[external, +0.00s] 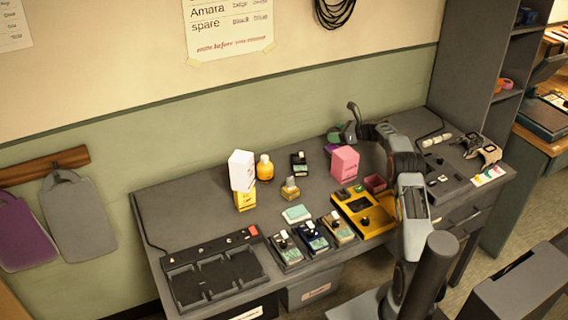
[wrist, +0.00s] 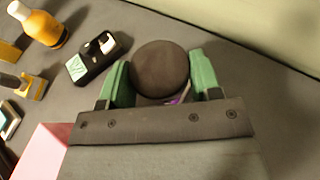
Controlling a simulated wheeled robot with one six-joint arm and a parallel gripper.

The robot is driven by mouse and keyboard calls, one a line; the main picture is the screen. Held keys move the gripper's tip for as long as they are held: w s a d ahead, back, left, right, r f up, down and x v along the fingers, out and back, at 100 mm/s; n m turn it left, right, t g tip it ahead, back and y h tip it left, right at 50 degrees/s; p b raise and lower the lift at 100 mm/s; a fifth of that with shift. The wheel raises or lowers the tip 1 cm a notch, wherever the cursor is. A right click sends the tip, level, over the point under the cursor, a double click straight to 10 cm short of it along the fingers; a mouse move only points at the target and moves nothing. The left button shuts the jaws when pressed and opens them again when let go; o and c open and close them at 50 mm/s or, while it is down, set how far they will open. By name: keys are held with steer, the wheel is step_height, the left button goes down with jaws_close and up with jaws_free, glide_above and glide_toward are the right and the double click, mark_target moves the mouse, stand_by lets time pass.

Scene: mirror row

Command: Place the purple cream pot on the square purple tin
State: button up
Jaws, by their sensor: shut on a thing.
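In the wrist view my gripper (wrist: 158,88) has its green fingers closed on either side of a round, dark-lidded pot (wrist: 160,66). The pot's lid faces the camera and its body is mostly hidden. A small purple sliver (wrist: 180,95) shows beside the lid, between the fingers; I cannot tell whether it is the pot's side or the purple tin. In the external view my gripper (external: 341,133) is at the back of the desk, behind the pink box. A bit of purple (external: 329,149) shows just below it, mostly hidden. I cannot tell if pot and tin touch.
The pink box (external: 344,164) stands close in front of my gripper. A black device (external: 299,164), an orange bottle (external: 264,168) and a white box (external: 242,170) on a yellow one stand to the left. The yellow pedal (external: 363,212) lies in front. The wall is close behind.

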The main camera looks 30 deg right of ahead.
steer(key=shift+w+f, duration=0.2)
steer(key=shift+f, duration=1.6)
steer(key=shift+f, duration=0.2)
steer(key=o, duration=0.9)
steer(key=shift+r, duration=0.1)
steer(key=shift+r, duration=0.2)
steer(key=v, duration=1.2)
steer(key=shift+d+f, duration=0.1)
steer(key=shift+f, duration=0.1)
